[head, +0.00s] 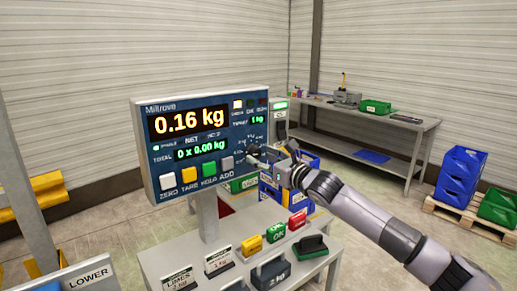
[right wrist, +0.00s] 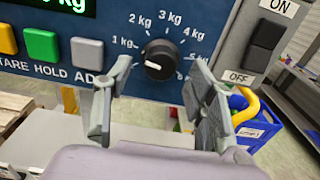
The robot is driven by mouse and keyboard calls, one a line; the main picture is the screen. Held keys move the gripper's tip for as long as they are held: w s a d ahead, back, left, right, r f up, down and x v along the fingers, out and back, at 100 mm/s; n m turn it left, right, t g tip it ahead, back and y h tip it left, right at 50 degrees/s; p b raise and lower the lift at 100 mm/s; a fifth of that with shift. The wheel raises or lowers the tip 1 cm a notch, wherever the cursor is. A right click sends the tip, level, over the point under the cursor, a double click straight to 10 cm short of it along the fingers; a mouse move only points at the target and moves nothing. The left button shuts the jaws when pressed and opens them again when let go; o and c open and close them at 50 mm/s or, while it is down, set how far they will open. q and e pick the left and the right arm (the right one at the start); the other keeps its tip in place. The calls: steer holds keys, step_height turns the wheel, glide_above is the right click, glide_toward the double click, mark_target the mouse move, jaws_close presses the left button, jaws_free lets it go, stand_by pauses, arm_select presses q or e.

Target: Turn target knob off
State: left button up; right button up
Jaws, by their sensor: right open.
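The target knob (right wrist: 160,60) is a round black dial with a white pointer line, on the dark blue panel of the scale display (head: 160,128). In the right wrist view the line points left, a little below the "1 kg" mark. Marks from 1 kg upward run clockwise around the dial; the lower right ones are partly hidden by a finger. My right gripper (right wrist: 161,72) is open, with one finger on each side of the knob and visible gaps between. In the head view my right gripper (head: 268,158) hides the knob. My left gripper is not in view.
A black ON/OFF rocker switch (right wrist: 263,46) sits right of the knob. A grey ADD button (right wrist: 87,52) is to its left. Weights, including a green block (head: 276,232), stand on the bench below. A blue crate (right wrist: 262,122) is behind, at lower right.

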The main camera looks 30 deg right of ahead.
steer(key=shift+w+a+p, duration=0.1)
steer(key=shift+w+p, duration=0.25)
steer(key=shift+w, duration=0.9)
steer(key=c, duration=1.1)
steer(key=n+b, duration=0.3)
steer(key=b, duration=0.5)
steer(key=shift+f+b, duration=0.2)
steer(key=shift+b, duration=0.2)
steer(key=shift+c, duration=0.2)
steer(key=n+b, duration=0.2)
steer(key=shift+r+n, duration=0.15)
steer(key=shift+n, duration=0.25)
steer(key=shift+r+n+b, duration=0.1)
steer(key=shift+n+b, duration=0.5)
steer(key=shift+n, duration=0.4)
steer(key=shift+s, duration=0.1)
